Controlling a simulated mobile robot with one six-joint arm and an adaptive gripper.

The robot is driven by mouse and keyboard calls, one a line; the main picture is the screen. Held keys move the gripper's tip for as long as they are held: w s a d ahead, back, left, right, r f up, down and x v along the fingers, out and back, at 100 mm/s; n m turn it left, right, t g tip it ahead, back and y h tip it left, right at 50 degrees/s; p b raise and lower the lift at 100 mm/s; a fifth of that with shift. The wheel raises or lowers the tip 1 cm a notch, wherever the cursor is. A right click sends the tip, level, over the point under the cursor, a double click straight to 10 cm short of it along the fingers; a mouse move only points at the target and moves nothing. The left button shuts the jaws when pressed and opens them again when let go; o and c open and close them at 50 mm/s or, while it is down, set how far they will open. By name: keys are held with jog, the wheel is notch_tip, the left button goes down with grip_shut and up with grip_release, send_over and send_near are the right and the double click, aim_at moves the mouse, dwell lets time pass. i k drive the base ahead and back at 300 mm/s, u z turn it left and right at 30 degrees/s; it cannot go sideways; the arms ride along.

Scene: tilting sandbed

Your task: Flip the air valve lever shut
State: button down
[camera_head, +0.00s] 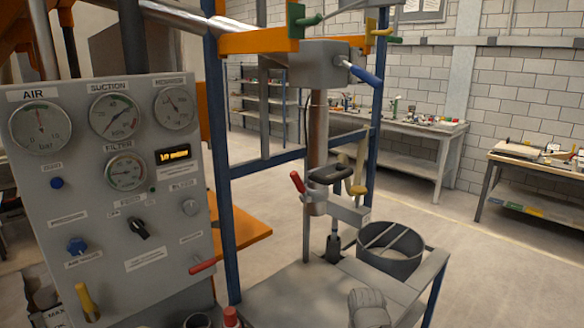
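A grey control panel (105,215) fills the left side of the view. A small label that seems to read "AIR VALVE" (83,259) is on its lower left. A blue knob (77,245) sits just above this label. A yellow-handled lever (86,300) is below it, its handle roughly upright and leaning slightly left at the top. I cannot tell for certain which of the two the label names. The AIR gauge (40,127) is at the panel's upper left, its needle pointing roughly up. My gripper is not in view.
A red-handled lever (203,267) juts from the panel's lower right edge. A blue-posted frame (222,190) stands beside the panel. Its bench (290,295) carries a grey glove (369,308). A dark bucket (390,250) stands behind. Open floor (470,270) lies to the right.

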aim_at(82, 290)
jog(key=u, duration=1.7)
